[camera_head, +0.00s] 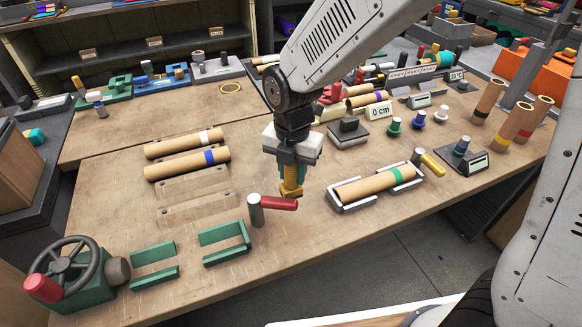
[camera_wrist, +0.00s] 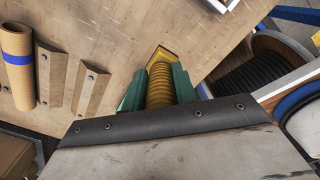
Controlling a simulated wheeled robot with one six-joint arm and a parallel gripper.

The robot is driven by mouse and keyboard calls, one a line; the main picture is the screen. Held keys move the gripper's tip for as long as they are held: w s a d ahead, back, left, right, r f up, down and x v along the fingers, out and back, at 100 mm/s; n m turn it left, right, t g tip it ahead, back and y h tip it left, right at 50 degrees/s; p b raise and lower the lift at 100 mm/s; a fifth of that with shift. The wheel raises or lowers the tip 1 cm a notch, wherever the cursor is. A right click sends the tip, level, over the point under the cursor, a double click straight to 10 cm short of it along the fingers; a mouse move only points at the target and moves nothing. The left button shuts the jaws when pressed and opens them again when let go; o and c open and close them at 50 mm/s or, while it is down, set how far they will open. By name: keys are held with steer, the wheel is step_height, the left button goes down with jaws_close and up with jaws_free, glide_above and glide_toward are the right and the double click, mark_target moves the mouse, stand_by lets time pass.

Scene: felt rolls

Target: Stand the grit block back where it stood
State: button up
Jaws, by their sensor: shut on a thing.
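My gripper (camera_head: 291,172) hangs over the front middle of the bench, its green fingers shut on a yellow ribbed-handled piece (camera_wrist: 160,86). The piece hangs below the fingers with a wider yellow foot (camera_head: 291,193) in the head view. I cannot tell whether this foot touches the bench, or whether the piece is the grit block. In the wrist view its ribbed handle lies between both fingers. A grey block with a dark grip (camera_head: 348,129) sits farther back, left of the "0 cm" sign (camera_head: 380,111).
A grey post with a red handle (camera_head: 256,209) stands just front-left of the held piece. Green brackets (camera_head: 226,238) lie farther front-left. A grey cradle (camera_head: 342,206) with a tan roll (camera_head: 375,184) lies right. Bare wood shows around the left rolls (camera_head: 187,163).

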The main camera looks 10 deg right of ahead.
mark_target(293, 191)
steer(key=shift+w, duration=0.1)
steer(key=shift+w+d, duration=0.1)
steer(key=shift+d, duration=0.05)
steer(key=shift+f, duration=3)
steer(key=shift+f, duration=0.5)
steer(key=o, duration=1.1)
steer(key=shift+o, duration=0.2)
steer(key=shift+r, duration=3.95)
